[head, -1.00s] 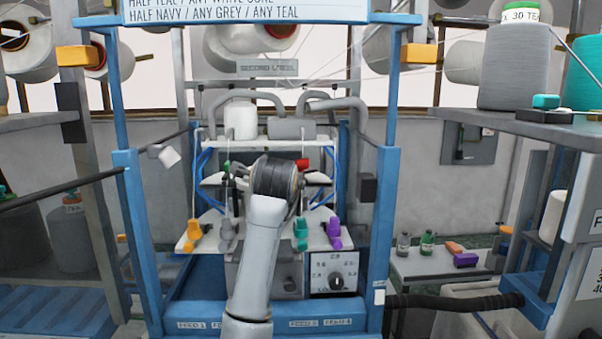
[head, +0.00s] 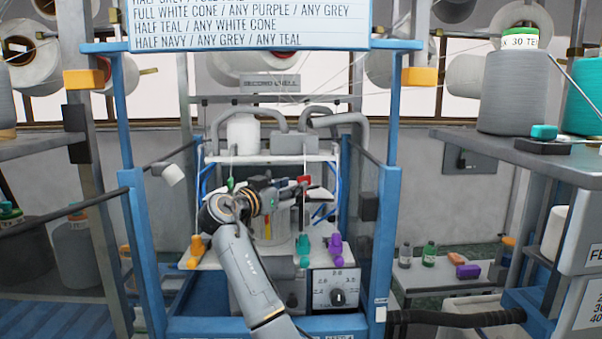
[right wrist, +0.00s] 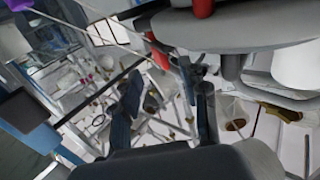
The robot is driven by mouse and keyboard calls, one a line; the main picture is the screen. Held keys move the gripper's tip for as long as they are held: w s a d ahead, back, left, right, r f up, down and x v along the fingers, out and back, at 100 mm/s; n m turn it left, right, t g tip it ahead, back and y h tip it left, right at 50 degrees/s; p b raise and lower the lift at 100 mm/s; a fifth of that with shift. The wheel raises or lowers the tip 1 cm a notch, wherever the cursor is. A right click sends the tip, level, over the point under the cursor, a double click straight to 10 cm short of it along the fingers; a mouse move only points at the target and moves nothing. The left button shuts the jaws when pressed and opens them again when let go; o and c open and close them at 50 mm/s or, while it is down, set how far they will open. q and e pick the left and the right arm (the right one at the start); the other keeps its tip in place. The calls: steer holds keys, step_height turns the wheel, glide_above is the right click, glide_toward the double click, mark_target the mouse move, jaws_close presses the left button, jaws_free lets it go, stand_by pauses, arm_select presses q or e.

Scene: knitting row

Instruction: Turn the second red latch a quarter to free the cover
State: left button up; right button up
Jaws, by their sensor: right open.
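A small red piece, which looks like a red latch (head: 304,180), sits below the white shelf of the knitting machine in the head view. My right gripper (head: 302,193) reaches rightward just beside it. Whether they touch cannot be told. In the right wrist view, the gripper's two dark fingers (right wrist: 166,108) stand apart with nothing visible between them. That view also shows a red cylinder (right wrist: 203,7) at the top and a smaller red part (right wrist: 156,52) left of it. Which latch is the second, and which part is the cover, is unclear. My left gripper is not in view.
Blue posts (head: 379,200) flank the machine. A white plate (head: 190,261) carries orange, teal and purple pieces. A dial box (head: 336,291) sits below at the right. A shelf with a grey cone (head: 512,92) stands right, and a low bench (head: 440,275) holds bottles.

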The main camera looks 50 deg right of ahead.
mark_target(301, 180)
steer(key=d, duration=0.2)
steer(key=d+p, duration=0.1)
steer(key=d, duration=0.1)
steer(key=shift+w+r+p, duration=0.1)
steer(key=shift+w+p, duration=0.1)
steer(key=shift+p, duration=0.1)
steer(key=shift+d, duration=0.45)
